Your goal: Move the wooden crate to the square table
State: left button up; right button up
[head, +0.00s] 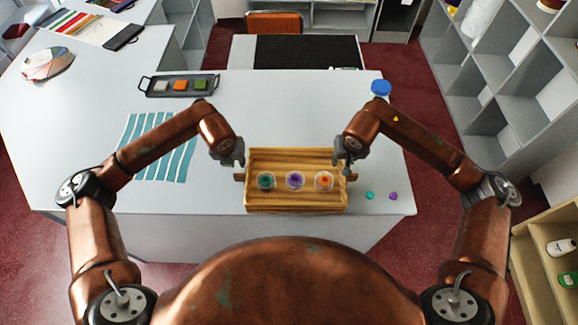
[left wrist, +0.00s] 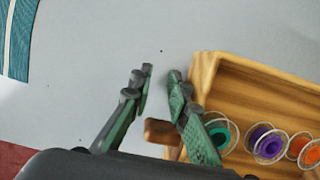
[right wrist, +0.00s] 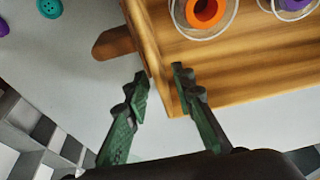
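The wooden crate (head: 296,201) stands on the white counter (head: 75,120), near its front edge. It holds three spools: teal (head: 266,180), purple (head: 295,180) and orange (head: 324,180). A short wooden handle juts from each end. My left gripper (head: 232,163) is open at the crate's left end; in the left wrist view the left handle (left wrist: 161,131) lies below its fingertips (left wrist: 160,80). My right gripper (head: 345,168) is open over the crate's right end wall; in the right wrist view the right handle (right wrist: 112,43) lies beside its fingers (right wrist: 159,76). Neither gripper holds anything.
A dark-topped table (head: 306,52) with an orange chair (head: 275,25) stands beyond the counter; I cannot tell whether it is square. Teal strips (head: 155,145), a dark tray (head: 180,86), a blue-capped jar (head: 381,88) and two buttons (head: 370,195) lie around. Shelves (head: 520,90) stand right.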

pick_arm(q)
jog(key=o, duration=0.3)
jog(key=shift+s+r, duration=0.1)
pick_arm(e)
jog(key=o, duration=0.3)
jog(key=shift+s+r, duration=0.1)
jog(key=shift+r, duration=0.05)
pick_arm(q)
jog(key=o, duration=0.5)
pick_arm(e)
jog(key=o, duration=0.5)
pick_arm(q)
jog(key=shift+o, duration=1.4)
pick_arm(e)
jog(key=shift+o, duration=0.4)
